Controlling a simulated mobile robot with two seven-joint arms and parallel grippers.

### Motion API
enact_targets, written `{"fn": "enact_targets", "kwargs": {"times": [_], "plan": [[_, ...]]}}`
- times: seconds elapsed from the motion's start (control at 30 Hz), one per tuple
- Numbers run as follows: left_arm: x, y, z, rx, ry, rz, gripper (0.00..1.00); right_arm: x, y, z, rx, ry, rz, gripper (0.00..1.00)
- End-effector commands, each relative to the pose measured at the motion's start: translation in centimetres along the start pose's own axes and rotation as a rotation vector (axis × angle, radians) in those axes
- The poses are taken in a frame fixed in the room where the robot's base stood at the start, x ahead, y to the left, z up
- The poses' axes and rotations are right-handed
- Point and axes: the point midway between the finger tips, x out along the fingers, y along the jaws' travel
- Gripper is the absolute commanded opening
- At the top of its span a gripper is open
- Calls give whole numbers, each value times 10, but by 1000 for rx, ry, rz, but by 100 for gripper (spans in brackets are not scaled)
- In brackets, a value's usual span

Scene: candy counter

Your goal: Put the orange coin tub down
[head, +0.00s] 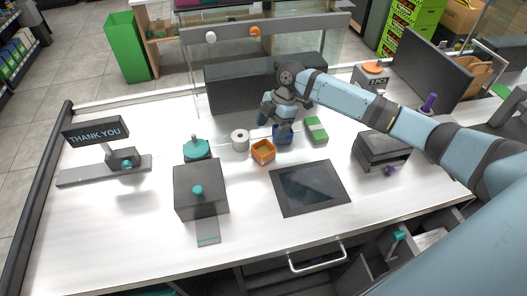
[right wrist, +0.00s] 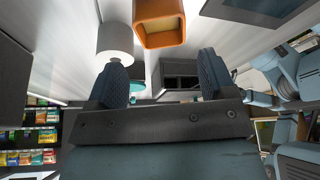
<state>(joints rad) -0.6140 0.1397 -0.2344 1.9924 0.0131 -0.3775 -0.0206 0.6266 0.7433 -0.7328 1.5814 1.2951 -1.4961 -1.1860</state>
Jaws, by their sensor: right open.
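The orange coin tub (head: 263,158) is a small open square tub standing upright on the white counter, between the white roll and the dark mat. It also shows at the top of the right wrist view (right wrist: 160,40), beyond the fingers. My left gripper is not in view.
A white roll (head: 240,141) stands left of the tub and a green item (head: 315,131) right of it. A dark mat (head: 310,189) lies in front. A dark box (head: 201,191), a teal-topped item (head: 197,150) and a THANK YOU sign (head: 96,133) stand left. Clear counter lies front left.

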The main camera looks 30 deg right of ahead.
Motion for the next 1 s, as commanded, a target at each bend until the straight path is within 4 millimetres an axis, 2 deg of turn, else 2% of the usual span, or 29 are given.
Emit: {"fn": "enact_targets", "kwargs": {"times": [0.1, 0.37, 0.7, 0.9, 0.93, 1.0], "plan": [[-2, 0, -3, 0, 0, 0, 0, 18, 0, 0, 1, 0, -3, 77], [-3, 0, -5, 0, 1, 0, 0, 32, 0, 0, 1, -1, -2, 77], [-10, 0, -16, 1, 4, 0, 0, 77, -2, 2, 0, -1, -1, 77], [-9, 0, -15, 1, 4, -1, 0, 79, -2, 2, 0, -2, -1, 77], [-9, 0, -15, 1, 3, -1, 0, 79, -2, 2, 0, -2, -1, 74], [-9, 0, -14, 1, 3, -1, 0, 79, -2, 2, 0, -2, -1, 58]]}}
